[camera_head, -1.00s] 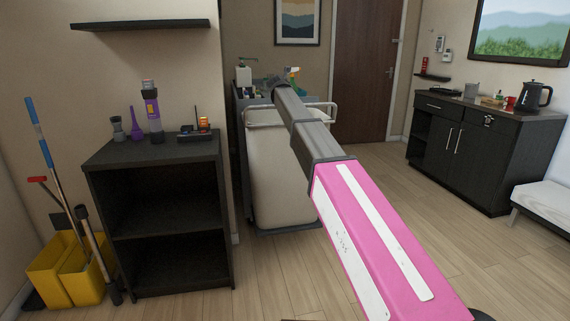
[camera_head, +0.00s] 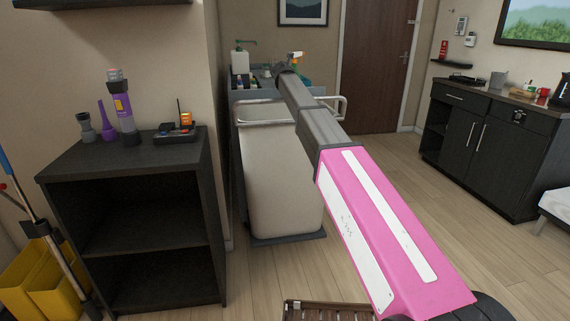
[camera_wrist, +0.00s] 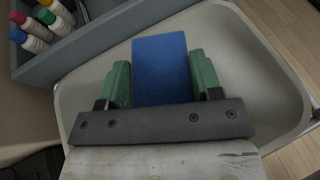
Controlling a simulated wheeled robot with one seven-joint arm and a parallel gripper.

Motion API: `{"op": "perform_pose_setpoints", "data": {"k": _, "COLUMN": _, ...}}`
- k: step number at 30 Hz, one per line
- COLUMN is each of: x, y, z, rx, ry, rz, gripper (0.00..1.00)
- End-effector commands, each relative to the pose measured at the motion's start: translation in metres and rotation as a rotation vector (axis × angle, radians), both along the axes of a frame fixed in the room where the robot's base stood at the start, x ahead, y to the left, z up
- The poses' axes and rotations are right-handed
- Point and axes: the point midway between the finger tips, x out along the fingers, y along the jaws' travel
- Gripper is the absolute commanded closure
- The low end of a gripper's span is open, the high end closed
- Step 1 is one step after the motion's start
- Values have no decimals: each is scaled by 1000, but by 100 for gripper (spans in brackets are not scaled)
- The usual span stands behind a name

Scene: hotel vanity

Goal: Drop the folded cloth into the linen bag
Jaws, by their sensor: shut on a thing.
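The blue folded cloth (camera_wrist: 160,85) is in the wrist view, held between the two green fingers of my gripper (camera_wrist: 162,76). The gripper is shut on it. Cloth and gripper are over the open mouth of the cream linen bag (camera_wrist: 257,62), whose rim surrounds them in that view. How high they are above the bag's bottom is unclear. In the head view the linen bag (camera_head: 275,185) stands upright on the cart. There my pink and grey arm reaches to it, and the gripper and cloth are hidden.
A grey cart tray (camera_wrist: 95,35) with several bottles adjoins the bag. A yellow mop bucket (camera_head: 45,285) is at lower left. The floor right of the bag is open.

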Motion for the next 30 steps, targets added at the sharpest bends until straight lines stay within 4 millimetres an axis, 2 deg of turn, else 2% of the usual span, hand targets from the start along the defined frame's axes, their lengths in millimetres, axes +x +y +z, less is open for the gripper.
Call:
{"op": "perform_pose_setpoints", "data": {"k": 8, "x": 0, "y": 0, "z": -16, "rx": -1, "ry": 1, "rz": 0, "gripper": 64}}
{"op": "perform_pose_setpoints", "data": {"k": 21, "x": 0, "y": 0, "z": -58, "rx": 0, "ry": 0, "rz": 0, "gripper": 64}}
{"op": "perform_pose_setpoints", "data": {"k": 30, "x": 0, "y": 0, "z": -61, "rx": 0, "ry": 0, "rz": 0, "gripper": 64}}
